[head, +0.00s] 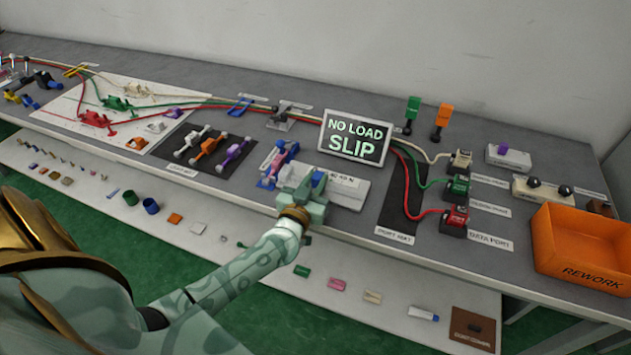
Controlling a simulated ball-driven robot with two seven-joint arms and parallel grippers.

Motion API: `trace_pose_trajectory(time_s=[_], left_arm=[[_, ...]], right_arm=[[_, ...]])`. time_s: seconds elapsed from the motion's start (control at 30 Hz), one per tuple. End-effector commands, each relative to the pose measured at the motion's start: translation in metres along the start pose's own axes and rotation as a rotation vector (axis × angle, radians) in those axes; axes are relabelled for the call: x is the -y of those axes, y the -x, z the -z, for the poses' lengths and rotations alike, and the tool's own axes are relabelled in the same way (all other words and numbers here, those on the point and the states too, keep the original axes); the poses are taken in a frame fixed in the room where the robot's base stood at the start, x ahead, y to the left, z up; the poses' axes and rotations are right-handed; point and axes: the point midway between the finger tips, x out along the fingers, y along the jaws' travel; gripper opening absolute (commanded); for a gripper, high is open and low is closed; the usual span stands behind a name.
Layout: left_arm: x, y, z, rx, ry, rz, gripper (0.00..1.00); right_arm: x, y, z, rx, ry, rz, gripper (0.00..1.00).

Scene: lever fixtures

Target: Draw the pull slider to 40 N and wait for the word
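A light grey block fixture (352,191) with a small printed label on top sits near the front edge of the table, below the screen. It looks like the pull slider's housing; the label is too small to read surely. My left gripper (312,187) is at the block's left end, with a blue part between or beside its fingers. I cannot tell whether it grips that part, and the slider's handle is mostly hidden. The screen (355,138) behind the block reads "NO LOAD SLIP". My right gripper is not in view.
A blue and purple lever fixture (279,163) stands close left of my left gripper. White, orange and purple levers (208,147) sit further left. Cables and port blocks (457,188) are on the right, with an orange REWORK bin (583,245). A lower shelf (250,262) holds small parts.

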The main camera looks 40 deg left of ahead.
Motion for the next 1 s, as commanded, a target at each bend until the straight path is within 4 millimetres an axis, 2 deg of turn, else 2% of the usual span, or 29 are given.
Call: trace_pose_trajectory(time_s=[0.17,0.4,0.67,0.7,0.77,1.0], left_arm=[[0.0,0.0,0.0,0.0,0.0,0.0,0.05],[-0.024,0.0,0.003,0.001,0.002,-0.001,0.05],[-0.026,0.001,-0.001,0.001,0.0,-0.002,0.05],[-0.026,0.001,-0.001,0.001,0.0,-0.002,0.3],[-0.026,0.001,-0.001,0.001,0.0,-0.002,0.44],[-0.025,0.001,0.0,0.0,0.0,-0.001,0.44]], right_arm=[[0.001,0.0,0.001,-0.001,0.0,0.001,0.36],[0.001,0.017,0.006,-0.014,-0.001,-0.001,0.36],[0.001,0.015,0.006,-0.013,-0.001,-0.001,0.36],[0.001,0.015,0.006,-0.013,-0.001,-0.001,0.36],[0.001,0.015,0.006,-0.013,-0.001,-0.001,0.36],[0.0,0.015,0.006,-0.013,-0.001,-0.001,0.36]])
